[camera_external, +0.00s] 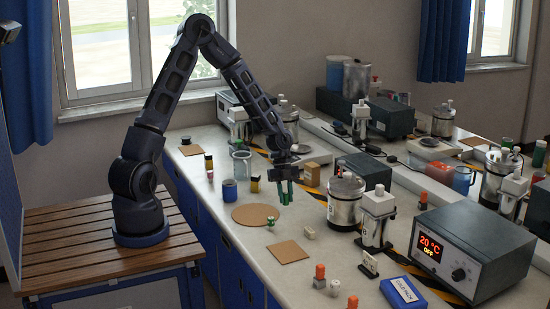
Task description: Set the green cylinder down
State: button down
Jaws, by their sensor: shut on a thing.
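My gripper (284,180) hangs at the end of my arm over the near bench, pointing down. It is shut on the green cylinder (285,192), of which only a small part shows between and below the fingers. The cylinder appears to be a little above the bench top, up and to the right of a round cork mat (255,216). Whether its bottom touches anything is too small to tell.
A square cork mat (288,252) lies nearer the front. A small green-topped piece (272,222) stands by the round mat. A blue cup (229,189) is to the left, and a steel vessel (345,203) stands to the right.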

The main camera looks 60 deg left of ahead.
aim_at(285, 205)
jog(key=shift+f, duration=2)
jog(key=shift+f, duration=0.1)
jog(key=c, duration=1.2)
grip_release()
jog(key=shift+c, duration=0.2)
